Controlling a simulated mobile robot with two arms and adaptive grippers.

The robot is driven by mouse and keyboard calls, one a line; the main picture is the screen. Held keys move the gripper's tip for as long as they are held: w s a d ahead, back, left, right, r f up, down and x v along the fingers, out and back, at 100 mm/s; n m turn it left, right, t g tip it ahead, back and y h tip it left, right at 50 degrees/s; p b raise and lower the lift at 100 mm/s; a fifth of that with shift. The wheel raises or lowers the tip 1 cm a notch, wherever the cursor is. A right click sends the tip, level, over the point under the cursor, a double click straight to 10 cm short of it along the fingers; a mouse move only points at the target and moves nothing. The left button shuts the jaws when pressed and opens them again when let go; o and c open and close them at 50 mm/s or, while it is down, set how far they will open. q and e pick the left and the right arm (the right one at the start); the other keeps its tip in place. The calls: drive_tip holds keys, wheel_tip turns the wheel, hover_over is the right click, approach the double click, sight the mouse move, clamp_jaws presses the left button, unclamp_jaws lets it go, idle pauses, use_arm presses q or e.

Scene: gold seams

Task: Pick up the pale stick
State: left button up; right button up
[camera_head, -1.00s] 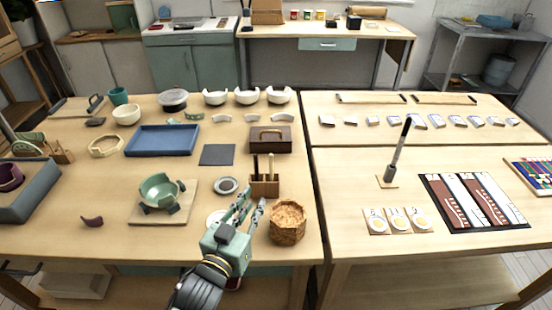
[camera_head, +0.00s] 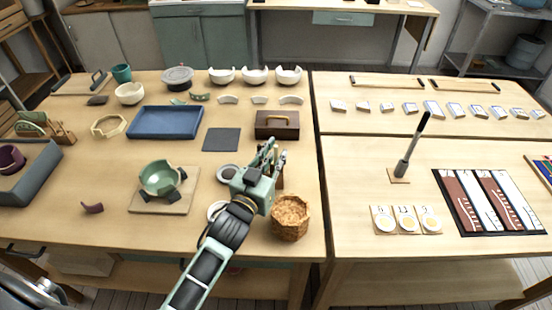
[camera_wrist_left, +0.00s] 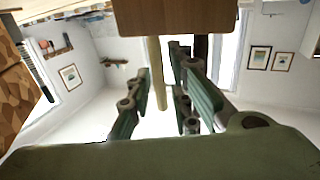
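The pale stick (camera_wrist_left: 156,75) shows in the left wrist view beside a darker stick (camera_wrist_left: 201,48). Both stand in a brown wooden holder (camera_wrist_left: 175,18), seen upside down there. My left gripper (camera_wrist_left: 164,72) is open, with the pale stick between its two pairs of fingers. A gap shows on each side, so I see no grip on it. In the head view the left gripper (camera_head: 274,154) reaches over the holder and hides most of it and the sticks. My right gripper is not in view.
A woven basket (camera_head: 291,217) stands just right of my left gripper. A brown box with a handle (camera_head: 277,131) is behind it. A dark square mat (camera_head: 221,139), a blue tray (camera_head: 165,123) and a green bowl (camera_head: 160,177) on a board are to the left.

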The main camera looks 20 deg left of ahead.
use_arm(q)
drive_tip(key=shift+w, duration=0.1)
clamp_jaws()
wheel_tip(320, 180, up, 10)
drive_tip(key=shift+r, duration=0.1)
idle(0.6)
